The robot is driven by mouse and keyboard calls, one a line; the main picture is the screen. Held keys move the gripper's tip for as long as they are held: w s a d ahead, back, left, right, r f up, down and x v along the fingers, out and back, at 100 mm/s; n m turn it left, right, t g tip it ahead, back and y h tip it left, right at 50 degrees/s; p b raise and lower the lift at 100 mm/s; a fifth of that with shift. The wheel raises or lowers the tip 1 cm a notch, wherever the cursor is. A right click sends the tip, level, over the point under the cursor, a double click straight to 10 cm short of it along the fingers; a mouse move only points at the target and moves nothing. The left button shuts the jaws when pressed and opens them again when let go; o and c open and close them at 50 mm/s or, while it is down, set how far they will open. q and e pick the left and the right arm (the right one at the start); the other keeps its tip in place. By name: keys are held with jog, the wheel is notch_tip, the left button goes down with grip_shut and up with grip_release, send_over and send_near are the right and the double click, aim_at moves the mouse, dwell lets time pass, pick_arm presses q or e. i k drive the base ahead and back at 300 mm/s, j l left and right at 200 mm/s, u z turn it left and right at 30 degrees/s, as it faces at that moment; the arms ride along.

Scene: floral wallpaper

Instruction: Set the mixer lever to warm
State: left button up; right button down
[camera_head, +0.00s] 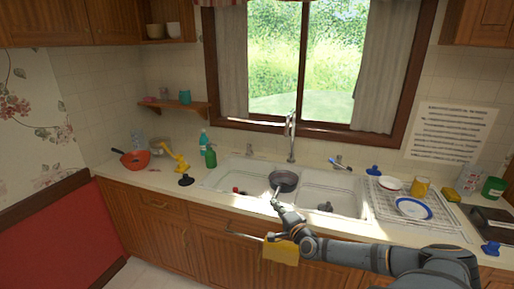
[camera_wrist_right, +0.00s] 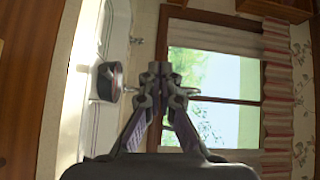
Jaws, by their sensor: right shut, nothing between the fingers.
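The chrome faucet (camera_head: 291,140) stands behind the double sink, under the window. Its lever is too small to make out, so I cannot tell its setting. My right gripper (camera_head: 276,194) is shut and empty over the front of the sink, just in front of the dark pan and apart from the faucet. In the wrist view the right gripper's fingertips (camera_wrist_right: 160,68) are together. A thin metal piece, seemingly part of the faucet (camera_wrist_right: 198,93), shows beside them, mostly hidden behind the fingers. My left gripper is not in view.
A dark pan (camera_head: 284,183) sits in the left basin of the sink (camera_head: 222,178). A dish rack (camera_head: 376,203) with dishes stands at right. A green bottle (camera_head: 210,157) is left of the faucet. A yellow cloth (camera_head: 281,252) hangs at the cabinet front.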

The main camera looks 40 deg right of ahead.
aim_at(249, 146)
jog(key=i+l, duration=0.3)
jog(key=l, duration=0.15)
jog(key=i+l, duration=0.3)
jog(key=l, duration=0.2)
jog(key=i+l, duration=0.3)
jog(key=l, duration=0.15)
jog(key=i+l, duration=0.3)
jog(key=l, duration=0.15)
